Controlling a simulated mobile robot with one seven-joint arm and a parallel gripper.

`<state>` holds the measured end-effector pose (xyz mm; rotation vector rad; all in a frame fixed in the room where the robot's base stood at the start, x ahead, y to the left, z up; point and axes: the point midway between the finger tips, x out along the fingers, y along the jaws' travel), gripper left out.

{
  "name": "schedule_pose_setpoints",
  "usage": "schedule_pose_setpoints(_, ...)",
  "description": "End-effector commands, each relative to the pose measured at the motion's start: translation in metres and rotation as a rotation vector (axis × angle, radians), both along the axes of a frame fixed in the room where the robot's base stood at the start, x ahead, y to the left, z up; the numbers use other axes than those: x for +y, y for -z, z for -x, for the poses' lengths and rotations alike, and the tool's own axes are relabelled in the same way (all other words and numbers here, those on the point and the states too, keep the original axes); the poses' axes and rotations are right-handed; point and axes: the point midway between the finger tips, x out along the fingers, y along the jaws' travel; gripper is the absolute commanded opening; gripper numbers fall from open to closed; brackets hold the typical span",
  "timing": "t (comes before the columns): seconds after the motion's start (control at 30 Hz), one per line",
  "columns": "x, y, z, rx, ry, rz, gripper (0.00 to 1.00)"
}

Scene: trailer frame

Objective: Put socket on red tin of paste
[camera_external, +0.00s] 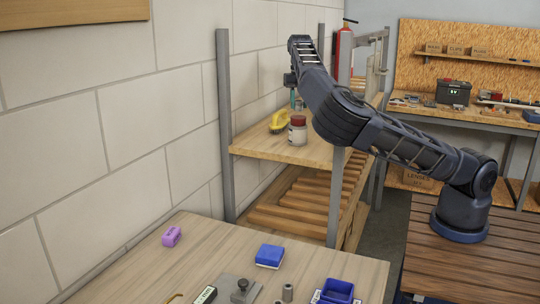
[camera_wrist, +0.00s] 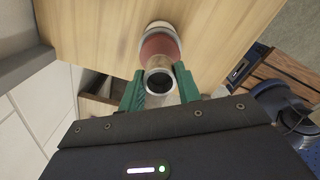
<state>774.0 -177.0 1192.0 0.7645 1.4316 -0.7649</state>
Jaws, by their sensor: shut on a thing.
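The red tin of paste (camera_external: 298,131) stands upright on the wooden shelf, its pale side and dark red top showing. In the wrist view the tin (camera_wrist: 158,44) is just beyond my fingertips. My gripper (camera_wrist: 160,88) has green fingers shut on a metal socket (camera_wrist: 159,82), whose round dark opening faces the camera. The socket overlaps the tin's near edge in that view; I cannot tell whether they touch. In the external view my gripper (camera_external: 296,101) is above and slightly left of the tin, and the socket is too small to make out.
A metal post (camera_external: 224,125) stands at the shelf's left, near the wall. The front table (camera_external: 205,252) holds a purple block (camera_external: 171,236), a blue block (camera_external: 270,256) and a blue bin (camera_external: 337,291).

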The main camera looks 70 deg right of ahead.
Motion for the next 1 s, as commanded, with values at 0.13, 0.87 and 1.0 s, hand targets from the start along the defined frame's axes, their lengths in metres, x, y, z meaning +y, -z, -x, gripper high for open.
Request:
schedule_pose_setpoints(0.13, 0.000, 0.020, 0.000, 0.001, 0.000, -0.002, 0.08)
schedule_pose_setpoints(0.87, 0.000, 0.026, 0.000, 0.000, -0.001, 0.000, 0.55)
schedule_pose_setpoints(1.0, 0.000, 0.023, 0.000, 0.000, 0.000, 0.000, 0.55)
